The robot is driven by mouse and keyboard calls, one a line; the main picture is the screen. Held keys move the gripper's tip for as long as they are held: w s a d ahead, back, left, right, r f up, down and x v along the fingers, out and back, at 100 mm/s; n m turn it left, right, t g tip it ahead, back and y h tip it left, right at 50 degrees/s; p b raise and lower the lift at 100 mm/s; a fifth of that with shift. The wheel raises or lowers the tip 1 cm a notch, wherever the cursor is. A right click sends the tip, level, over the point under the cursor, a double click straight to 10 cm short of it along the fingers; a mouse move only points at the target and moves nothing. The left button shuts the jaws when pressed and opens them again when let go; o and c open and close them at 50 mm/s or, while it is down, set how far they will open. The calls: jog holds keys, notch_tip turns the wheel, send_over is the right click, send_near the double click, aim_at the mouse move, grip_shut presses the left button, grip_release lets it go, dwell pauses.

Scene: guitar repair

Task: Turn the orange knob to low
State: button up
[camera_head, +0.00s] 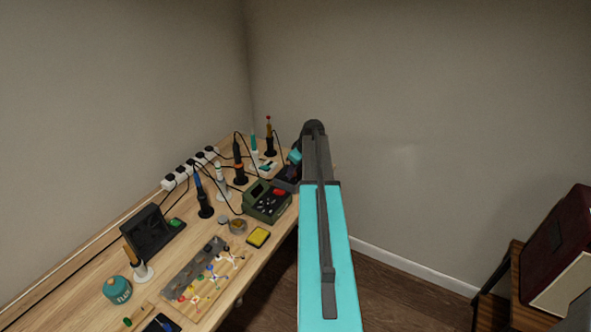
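I cannot make out the orange knob for certain. A green station box (267,202) with a red part on top stands at the bench's right edge. A grey board (195,268) with several small coloured parts lies nearer, too small to tell knobs apart. An orange-ringed iron holder (240,179) stands behind the green box. My teal arm reaches in from the bottom, and its far end bends down at the bench's back right. My gripper (287,175) seems to be the dark end there, beside the green box; its fingers are too small and partly hidden to read.
A wooden bench (75,295) runs along the left wall. Several soldering irons, a power strip (190,167), a black device (150,230), a teal flux jar (117,288) and a yellow sponge (258,237) crowd it. Cables loop behind. Floor to the right is free, up to a brown shelf (497,285).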

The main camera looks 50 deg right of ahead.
grip_shut()
jog(key=shift+a+m+h+b, duration=0.1)
jog(key=shift+m+h+b, duration=0.25)
jog(key=shift+m, duration=0.15)
jog(key=m, duration=0.2)
jog(key=m+h+b, duration=0.1)
jog(key=shift+w+a+m+g+b, duration=0.1)
jog(key=shift+a+m+g+b, duration=0.1)
jog(key=shift+m+g+b, duration=0.15)
jog(key=shift+w+a+m+g+h+b, duration=0.1)
jog(key=shift+m+g+h+b, duration=0.35)
jog(key=shift+m, duration=1.05)
jog(key=shift+w+a+m+g+h+b, duration=0.1)
jog(key=shift+m+g+h+b, duration=0.3)
jog(key=shift+m, duration=1.05)
grip_release()
